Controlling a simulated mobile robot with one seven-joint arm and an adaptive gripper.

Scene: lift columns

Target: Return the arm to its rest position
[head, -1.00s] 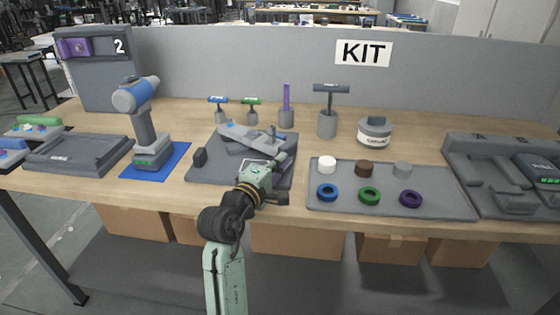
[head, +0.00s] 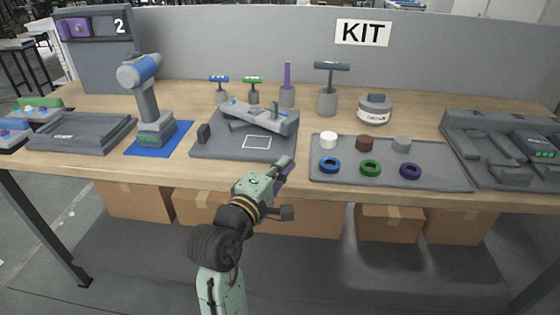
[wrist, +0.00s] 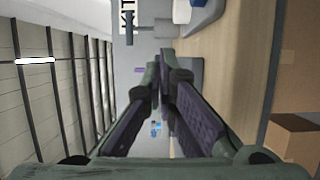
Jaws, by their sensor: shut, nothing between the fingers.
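My arm rises from the bottom of the head view, in front of the workbench (head: 240,172). My gripper (head: 287,166) points up and to the right at the bench's front edge, below the grey fixture plate (head: 215,146). In the wrist view, the two dark purple fingers of my gripper (wrist: 166,88) converge with their tips together. Nothing shows between them. The wrist view looks sideways along the bench top, with the KIT sign at the top.
A blue-grey drill (head: 145,100) stands on a blue mat left of the fixture. A grey tray (head: 440,178) with several coloured rings and caps lies to the right. Cardboard boxes (head: 390,222) sit under the bench. The floor in front looks clear.

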